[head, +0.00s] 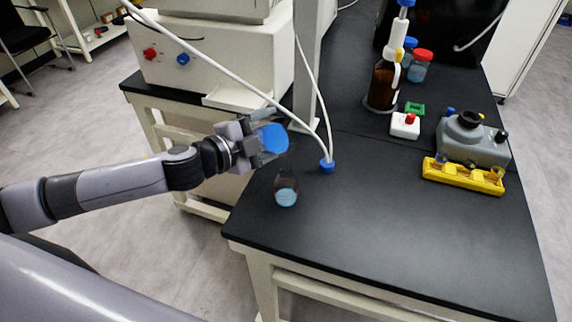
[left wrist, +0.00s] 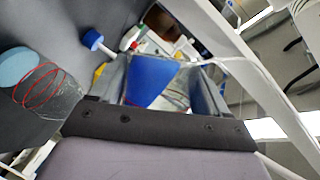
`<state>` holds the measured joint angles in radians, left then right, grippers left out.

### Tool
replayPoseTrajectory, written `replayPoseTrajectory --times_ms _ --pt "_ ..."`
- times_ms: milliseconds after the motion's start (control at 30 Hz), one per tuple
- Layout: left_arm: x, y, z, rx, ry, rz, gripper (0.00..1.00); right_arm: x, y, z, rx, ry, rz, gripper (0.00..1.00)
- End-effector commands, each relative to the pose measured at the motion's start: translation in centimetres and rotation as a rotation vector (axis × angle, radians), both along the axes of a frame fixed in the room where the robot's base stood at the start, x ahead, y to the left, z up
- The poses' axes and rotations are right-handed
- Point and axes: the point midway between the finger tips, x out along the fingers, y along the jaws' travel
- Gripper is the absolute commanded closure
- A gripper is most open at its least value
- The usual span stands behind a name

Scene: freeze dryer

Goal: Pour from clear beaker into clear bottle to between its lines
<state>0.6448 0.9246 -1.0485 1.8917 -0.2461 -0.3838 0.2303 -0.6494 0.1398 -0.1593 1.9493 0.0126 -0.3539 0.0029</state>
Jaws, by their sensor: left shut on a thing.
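The clear bottle (head: 286,190) stands upright near the table's left edge, with light blue liquid in its lower part. In the left wrist view the clear bottle (left wrist: 60,98) shows thin red lines around it, mostly on the mouth side of the liquid surface. My left gripper (head: 262,143) is shut on the clear beaker, seen mainly as its deep blue contents (head: 272,138). These blue contents also show between the fingers in the left wrist view (left wrist: 151,82). The beaker is above and to the left of the bottle, apart from it; its clear walls are hard to make out. My right gripper is out of view.
A blue-ended piece with white tubes (head: 327,165) stands right of the bottle. A yellow rack (head: 462,177), a grey container (head: 475,143) and a brown dispenser bottle (head: 383,85) are farther right. A post (head: 307,65) rises behind. The table's front is clear.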

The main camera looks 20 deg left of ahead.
Motion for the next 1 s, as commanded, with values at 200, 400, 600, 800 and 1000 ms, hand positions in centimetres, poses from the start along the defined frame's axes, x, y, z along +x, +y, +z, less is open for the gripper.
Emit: replayPoseTrajectory --times_ms 200,400,600,800,1000 --pt "0.0 0.0 0.0 0.009 -0.012 0.000 0.60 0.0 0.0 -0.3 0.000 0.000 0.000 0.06" --pt "0.0 0.0 0.0 0.017 -0.020 -0.001 0.60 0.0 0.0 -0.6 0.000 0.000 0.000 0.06" --pt "0.0 0.0 0.0 0.026 -0.030 -0.001 0.60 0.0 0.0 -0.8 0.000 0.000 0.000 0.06" --pt "0.0 0.0 -0.1 0.034 -0.038 0.000 0.60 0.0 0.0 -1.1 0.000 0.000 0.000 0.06" --pt "0.0 0.0 -0.1 0.042 -0.048 0.001 0.60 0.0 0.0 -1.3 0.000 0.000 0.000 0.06"
